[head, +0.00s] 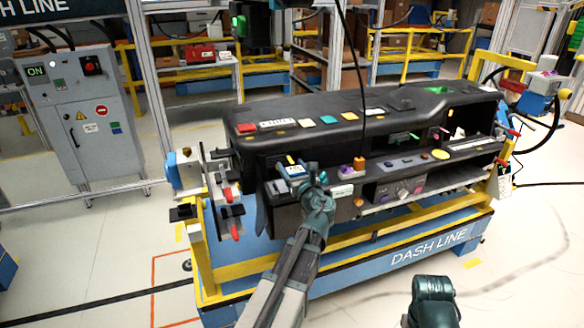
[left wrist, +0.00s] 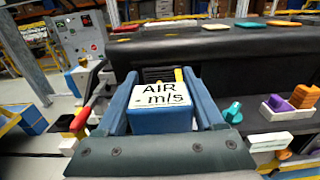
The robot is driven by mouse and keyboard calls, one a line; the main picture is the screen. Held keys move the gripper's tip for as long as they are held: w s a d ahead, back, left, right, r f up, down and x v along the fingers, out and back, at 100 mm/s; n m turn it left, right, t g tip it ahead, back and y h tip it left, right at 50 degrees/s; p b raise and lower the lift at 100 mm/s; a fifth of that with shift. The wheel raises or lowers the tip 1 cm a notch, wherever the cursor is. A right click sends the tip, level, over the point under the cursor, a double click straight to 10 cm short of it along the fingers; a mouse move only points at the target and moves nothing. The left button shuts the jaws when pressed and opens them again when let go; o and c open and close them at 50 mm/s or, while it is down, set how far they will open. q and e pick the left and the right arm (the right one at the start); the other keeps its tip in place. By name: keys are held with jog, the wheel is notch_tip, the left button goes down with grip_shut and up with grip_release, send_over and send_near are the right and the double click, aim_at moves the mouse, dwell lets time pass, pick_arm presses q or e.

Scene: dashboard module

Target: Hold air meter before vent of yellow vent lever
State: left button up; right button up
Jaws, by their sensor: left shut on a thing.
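My left gripper (head: 301,177) is shut on the air meter (head: 295,171), a blue block with a white face. In the left wrist view the meter (left wrist: 160,115) sits between both blue fingers, its face reading "AIR - m/s". Just beyond it is a dark slatted vent (left wrist: 156,74) in the dashboard front, mostly hidden by the meter. The yellow vent lever (left wrist: 179,75) stands up behind the meter's top right edge; it also shows in the head view (head: 290,160). The gap between meter and vent cannot be judged.
The black dashboard (head: 400,105) rests on a yellow and blue cart. A teal knob (left wrist: 232,112) and a purple-orange part on a white tray (left wrist: 283,112) lie right of the gripper. Red-tipped clamps (head: 228,193) stand at the left end. Floor in front is clear.

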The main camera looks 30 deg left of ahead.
pick_arm(q)
jog(key=w+a+f+b, duration=0.3)
jog(key=a+f, duration=0.1)
jog(key=shift+w+a+b, duration=0.1)
jog(key=shift+w+b, duration=0.2)
jog(key=shift+w, duration=0.05)
jog(key=shift+f+b+x, duration=0.2)
jog(key=shift+x, duration=0.8)
jog(key=shift+f+b+x, duration=0.2)
jog(key=shift+x, duration=0.8)
jog(key=s+d+r+p, duration=0.1)
jog(key=d, duration=0.1)
jog(key=s+d+r+p, duration=0.1)
jog(key=s+d, duration=0.1)
jog(key=s+d+r+p, duration=0.1)
jog(key=s+d, duration=0.1)
jog(key=shift+s+r, duration=0.1)
jog(key=shift+s, duration=0.05)
dwell(0.3)
